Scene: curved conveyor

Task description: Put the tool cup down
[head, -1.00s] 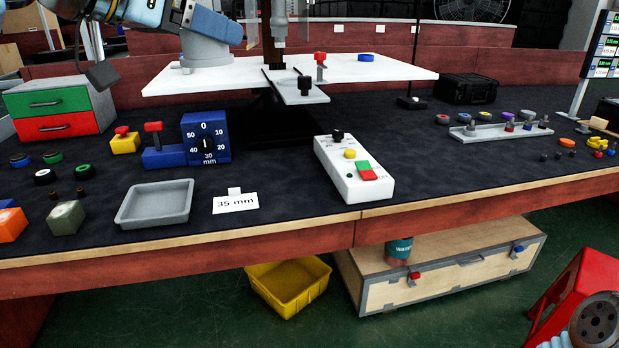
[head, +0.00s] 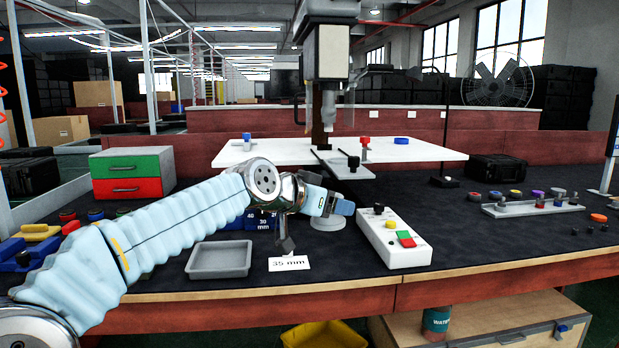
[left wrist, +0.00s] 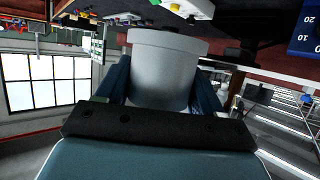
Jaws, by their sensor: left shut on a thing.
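The tool cup, a plain light grey cylinder (left wrist: 163,72), fills the middle of the left wrist view between the two dark blue fingers of my left gripper (left wrist: 163,88). In the head view my left gripper (head: 338,206) is shut on the cup (head: 327,223), low over the dark bench top, left of the white control box (head: 396,240). Whether the cup's base touches the bench I cannot tell. My right gripper is not in view.
A grey tray (head: 219,258) and a "35 mm" card (head: 289,264) lie near the front edge. My left arm partly hides a blue dial block (head: 262,220). A drill press with a white table (head: 425,152) stands behind.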

